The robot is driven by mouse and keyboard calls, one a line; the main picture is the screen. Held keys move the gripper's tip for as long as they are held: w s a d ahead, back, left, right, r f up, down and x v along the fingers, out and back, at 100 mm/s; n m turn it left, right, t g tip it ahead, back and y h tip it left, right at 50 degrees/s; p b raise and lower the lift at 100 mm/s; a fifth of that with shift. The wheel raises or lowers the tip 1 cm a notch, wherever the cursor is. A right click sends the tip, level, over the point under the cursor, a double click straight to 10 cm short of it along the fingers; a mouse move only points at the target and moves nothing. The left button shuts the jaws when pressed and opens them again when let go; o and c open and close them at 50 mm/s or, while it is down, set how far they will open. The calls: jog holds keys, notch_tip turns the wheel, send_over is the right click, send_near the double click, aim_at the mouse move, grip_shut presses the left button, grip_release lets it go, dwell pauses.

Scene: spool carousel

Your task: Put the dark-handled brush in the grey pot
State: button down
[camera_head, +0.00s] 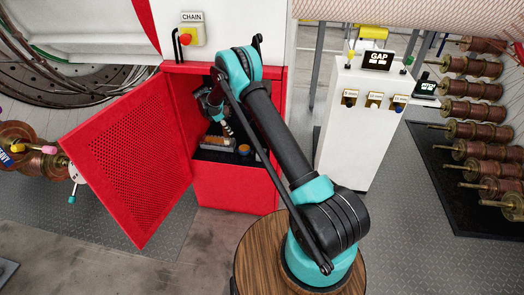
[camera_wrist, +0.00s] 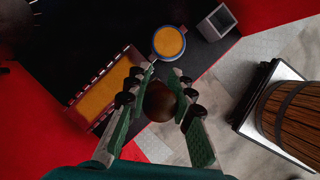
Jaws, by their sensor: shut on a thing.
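My gripper (camera_wrist: 163,82) shows in the wrist view with its green-padded fingers on either side of a dark brown rounded handle (camera_wrist: 160,102). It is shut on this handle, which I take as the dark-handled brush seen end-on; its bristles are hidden. The grey pot (camera_wrist: 216,22), small and square, stands apart from the brush, beyond the fingertips and to the upper right, near the edge of the dark shelf. In the head view my gripper (camera_head: 214,108) is inside the open red cabinet, above the shelf; the brush is too small to make out clearly there.
A round cup with orange contents (camera_wrist: 169,42) stands left of the pot. A reddish tray with an orange inside (camera_wrist: 105,94) lies further left. The red cabinet (camera_head: 235,188) has its perforated door (camera_head: 128,165) swung open to the left. A white console (camera_head: 358,130) stands right.

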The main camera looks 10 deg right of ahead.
jog(key=s+d, duration=0.3)
jog(key=d, duration=0.6)
jog(key=s+d, duration=0.3)
jog(key=d, duration=0.5)
jog(key=shift+w+d+f, duration=0.1)
jog(key=shift+d+f, duration=0.15)
jog(key=shift+f, duration=1.5)
jog(key=shift+d+f, duration=0.2)
jog(key=shift+f, duration=1.55)
jog(key=c, duration=1.3)
grip_release()
jog(key=shift+f, duration=0.1)
jog(key=v, duration=1.2)
